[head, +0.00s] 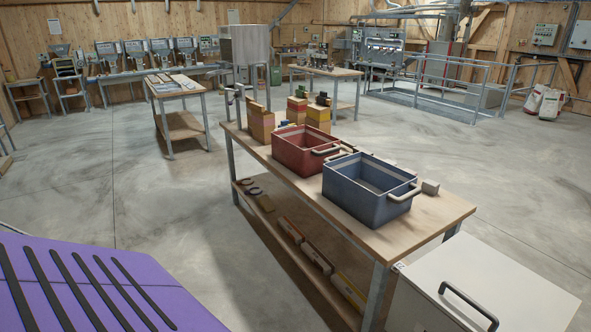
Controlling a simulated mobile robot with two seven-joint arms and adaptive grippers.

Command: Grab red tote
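The red tote (297,158) is an open-topped box with a pale handle on its right side. It stands upright on the long wooden-topped table (265,151), just left of and behind a blue tote (352,200). The blue tote also has a pale handle at its right end and partly overlaps the red one in view. The inside floor of the red tote is hidden. Neither of my grippers shows in the head view.
Stacked coloured boxes (318,118) and tan blocks (260,123) stand behind the red tote. A white cabinet (475,285) stands at the table's near right end. The concrete floor (190,225) left of the table is clear. Other workbenches stand further back.

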